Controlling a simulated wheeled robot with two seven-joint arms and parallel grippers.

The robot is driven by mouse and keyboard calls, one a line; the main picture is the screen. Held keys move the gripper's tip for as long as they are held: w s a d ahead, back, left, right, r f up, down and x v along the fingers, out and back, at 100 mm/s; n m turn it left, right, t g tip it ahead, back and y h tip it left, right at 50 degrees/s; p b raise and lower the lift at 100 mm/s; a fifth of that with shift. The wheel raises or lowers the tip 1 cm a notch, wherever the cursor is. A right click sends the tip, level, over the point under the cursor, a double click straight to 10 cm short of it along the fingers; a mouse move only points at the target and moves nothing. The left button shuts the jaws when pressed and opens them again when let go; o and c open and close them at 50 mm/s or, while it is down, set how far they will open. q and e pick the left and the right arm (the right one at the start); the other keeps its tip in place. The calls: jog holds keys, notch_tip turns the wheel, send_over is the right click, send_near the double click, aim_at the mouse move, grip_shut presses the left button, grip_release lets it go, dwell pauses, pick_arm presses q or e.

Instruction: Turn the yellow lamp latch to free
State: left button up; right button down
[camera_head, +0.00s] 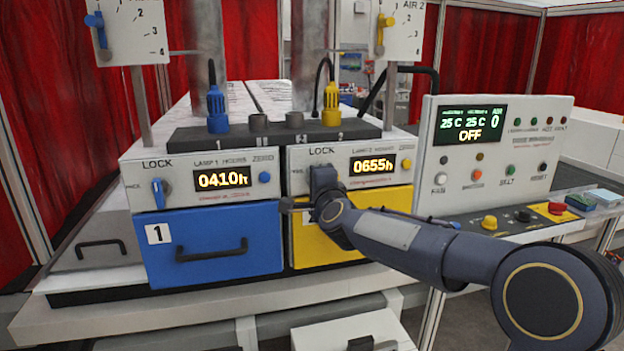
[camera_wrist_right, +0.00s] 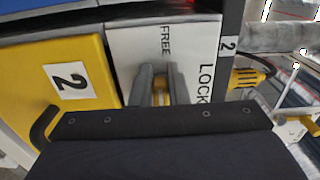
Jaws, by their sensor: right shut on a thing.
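The yellow lamp unit's panel reads LAMP 2 and 0655h (camera_head: 372,166) above a yellow drawer (camera_head: 385,199). My right gripper (camera_head: 322,188) is at the left part of this panel, below the word LOCK, and covers the latch in the head view. In the right wrist view my right gripper (camera_wrist_right: 160,84) is shut on the yellow latch (camera_wrist_right: 161,70), and only a little yellow shows between the fingers. The words FREE (camera_wrist_right: 165,40) and LOCK (camera_wrist_right: 206,89) show on the panel around it. The latch's exact angle is hidden. My left gripper is not in view.
The blue lamp unit to the left has its own blue latch (camera_head: 158,192) and a blue drawer (camera_head: 212,244). The yellow cable plug (camera_head: 331,104) stands above the panel. A control box (camera_head: 495,150) reading OFF stands at the right, close to my right arm.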

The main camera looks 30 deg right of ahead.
jog(key=shift+d+f, duration=0.15)
jog(key=shift+d, duration=0.25)
jog(key=c, duration=1.4)
grip_release()
jog(key=shift+s+d, duration=0.1)
jog(key=shift+d, duration=0.05)
jog(key=shift+s+a, duration=0.25)
jog(key=b+v, duration=0.1)
jog(key=v, duration=0.6)
jog(key=shift+s+a, duration=0.1)
jog(key=shift+s, duration=0.05)
